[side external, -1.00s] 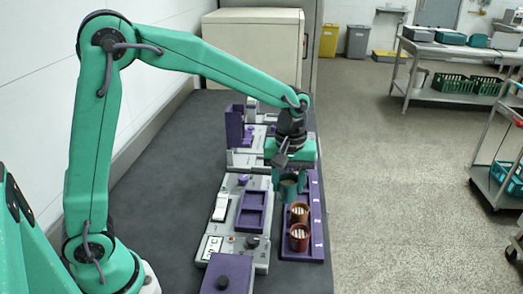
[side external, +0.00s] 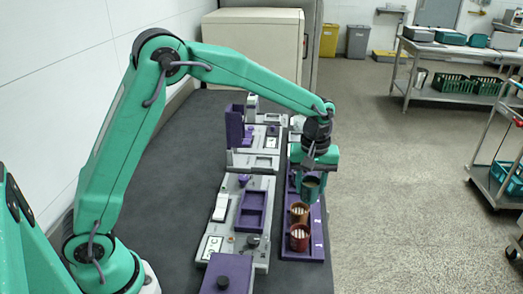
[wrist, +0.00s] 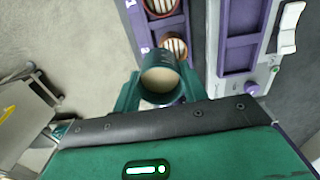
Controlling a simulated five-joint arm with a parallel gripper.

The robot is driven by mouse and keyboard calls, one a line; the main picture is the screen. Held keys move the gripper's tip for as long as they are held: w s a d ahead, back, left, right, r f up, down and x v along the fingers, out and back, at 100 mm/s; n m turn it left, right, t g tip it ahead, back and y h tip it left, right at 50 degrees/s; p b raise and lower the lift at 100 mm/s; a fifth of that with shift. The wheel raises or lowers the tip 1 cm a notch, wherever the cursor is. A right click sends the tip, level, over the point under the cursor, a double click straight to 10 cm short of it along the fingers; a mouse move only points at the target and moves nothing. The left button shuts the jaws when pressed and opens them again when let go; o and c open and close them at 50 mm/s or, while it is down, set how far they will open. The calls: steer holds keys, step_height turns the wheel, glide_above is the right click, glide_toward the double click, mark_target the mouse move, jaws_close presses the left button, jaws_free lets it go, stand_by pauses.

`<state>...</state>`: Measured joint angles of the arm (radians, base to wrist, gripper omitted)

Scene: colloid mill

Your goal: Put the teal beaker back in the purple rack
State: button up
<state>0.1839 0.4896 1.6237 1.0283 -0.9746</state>
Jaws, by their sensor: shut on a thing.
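The teal beaker (side external: 309,190) is between the fingers of my gripper (side external: 311,178), which is shut on it. It is upright, with beige contents showing through its open top in the wrist view (wrist: 161,82). The purple rack (side external: 318,238) lies along the right edge of the bench. In the side view the beaker overlaps the rack's part behind the two seated beakers; its height above the rack is hard to tell. An orange-brown beaker (side external: 299,211) and a red beaker (side external: 299,238) sit in the rack's near places. My gripper hides the rack's farther places.
A grey machine panel (side external: 234,212) with purple trays and a knob stands left of the rack. A purple box (side external: 228,273) is at the near end, and an upright purple block (side external: 234,125) stands farther back. The dark bench top is clear on the left.

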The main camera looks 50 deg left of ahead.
steer(key=w+a+f, duration=0.1)
steer(key=a+f, duration=0.1)
steer(key=w+a+f, duration=0.1)
steer(key=w+a, duration=0.1)
steer(key=a, duration=0.1)
steer(key=w+a+f, duration=0.2)
steer(key=a, duration=0.1)
steer(key=shift+f, duration=0.3)
steer(key=shift+f, duration=0.1)
steer(key=shift+f, duration=1.9)
steer(key=shift+f, duration=0.15)
steer(key=o, duration=1)
steer(key=shift+c, duration=0.2)
step_height(320, 180, up, 12)
